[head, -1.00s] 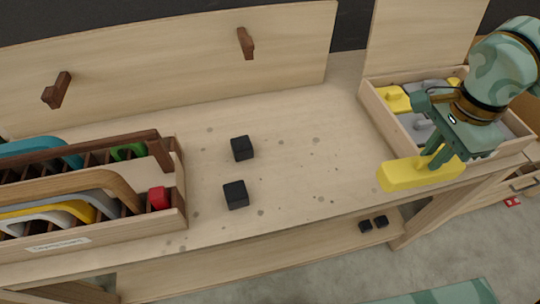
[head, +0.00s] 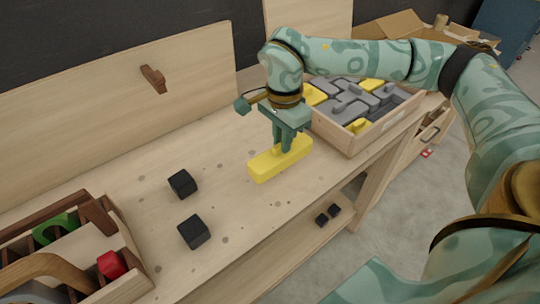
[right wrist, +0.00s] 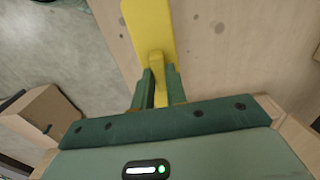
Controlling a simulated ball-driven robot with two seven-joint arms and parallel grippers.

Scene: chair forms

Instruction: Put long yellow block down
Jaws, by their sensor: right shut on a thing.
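The long yellow block (head: 268,166) is in the head view near the middle of the bench. My right gripper (head: 284,146) is above it with its fingers shut on the block's raised part. In the right wrist view the block (right wrist: 148,25) extends away from the green fingers (right wrist: 160,88), which close on its narrow grip. The block is low over the bench top (head: 225,245); I cannot tell whether it touches. My left gripper is not in view.
A wooden box (head: 349,142) of grey and yellow pieces stands just right of the block. Two black cubes (head: 183,184) (head: 194,232) lie to the left. A wooden organiser (head: 128,252) with a red cube is at the lower left. Bare bench lies between.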

